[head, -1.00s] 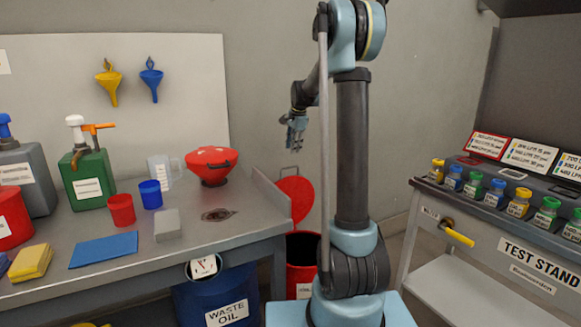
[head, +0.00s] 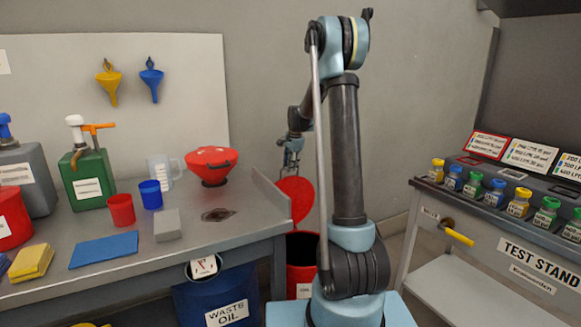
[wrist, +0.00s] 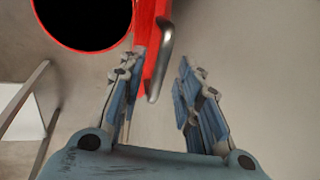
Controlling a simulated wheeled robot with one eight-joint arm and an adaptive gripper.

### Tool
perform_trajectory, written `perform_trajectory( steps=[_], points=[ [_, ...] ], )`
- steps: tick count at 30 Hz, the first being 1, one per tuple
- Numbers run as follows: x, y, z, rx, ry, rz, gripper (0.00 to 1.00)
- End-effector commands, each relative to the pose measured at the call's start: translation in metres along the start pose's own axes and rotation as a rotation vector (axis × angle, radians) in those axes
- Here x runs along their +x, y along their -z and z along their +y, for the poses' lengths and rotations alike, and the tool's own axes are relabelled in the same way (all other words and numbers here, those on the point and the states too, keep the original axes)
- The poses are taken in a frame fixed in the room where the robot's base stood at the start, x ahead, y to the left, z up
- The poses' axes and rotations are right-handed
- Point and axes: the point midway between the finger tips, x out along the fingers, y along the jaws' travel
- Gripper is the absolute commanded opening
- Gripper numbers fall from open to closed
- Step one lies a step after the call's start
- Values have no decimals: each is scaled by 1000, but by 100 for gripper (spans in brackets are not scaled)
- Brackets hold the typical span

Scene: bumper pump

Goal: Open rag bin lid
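The rag bin (head: 298,276) is red and stands on the floor between the workbench and my base. Its round red lid (head: 293,192) stands raised at the back, above the dark opening. In the wrist view the bin's rim (wrist: 133,32) circles a black interior at top left, and the lid (wrist: 148,36) shows edge-on with its grey metal handle (wrist: 161,62). My gripper (wrist: 158,82) is open, with the handle between its spread fingers and gaps showing on both sides. In the head view my gripper (head: 290,158) is at the lid's upper edge and hides the handle.
The workbench (head: 235,231) is at left, with a red funnel (head: 211,160), cups and pump cans on it. A blue waste oil drum (head: 215,299) is under it. The test stand (head: 478,240) is at right. The wall behind the lid is close.

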Motion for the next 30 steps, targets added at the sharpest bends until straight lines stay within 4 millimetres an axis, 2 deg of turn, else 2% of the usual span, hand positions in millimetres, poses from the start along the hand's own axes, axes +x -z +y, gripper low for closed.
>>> perform_trajectory(
  steps=[1, 5, 6, 13, 17, 26, 30],
  points=[
    [0, 0, 0, 0, 0, 0, 31],
    [0, 0, 0, 0, 0, 0, 2],
    [0, 0, 0, 0, 0, 0, 0],
    [-1, 0, 2, 1, 4, 0, 0],
    [-2, 1, 13, 2, 31, 0, 0],
    [-5, 1, 60, 2, 152, 0, 0],
    [-2, -17, 80, -19, 223, -8, 0]
  ],
)
